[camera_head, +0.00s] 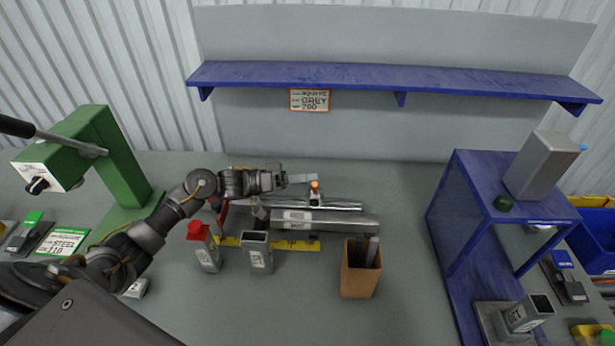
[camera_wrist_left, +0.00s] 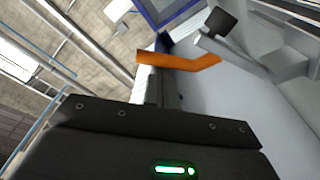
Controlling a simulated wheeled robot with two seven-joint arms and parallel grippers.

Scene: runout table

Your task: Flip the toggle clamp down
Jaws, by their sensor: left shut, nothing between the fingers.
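The toggle clamp shows its orange handle tip (camera_head: 315,185) standing up at the middle of the table, above a long grey metal bar (camera_head: 340,221) and a shiny rail. My left gripper (camera_head: 314,177) reaches in from the left, shut and empty, with its fingertips right beside the orange tip. I cannot tell whether they touch. In the left wrist view the orange handle (camera_wrist_left: 180,62) crosses close in front of the fingers (camera_wrist_left: 152,92). Parts of the clamp body are small and partly hidden in the head view. My right gripper is not in view.
A grey holder with a red top (camera_head: 195,232), an open grey holder (camera_head: 256,252) and a brown bin (camera_head: 361,275) stand in front of the bar. A green machine (camera_head: 120,160) is at left, a blue stand (camera_head: 470,200) at right. A blue shelf (camera_head: 390,80) runs behind.

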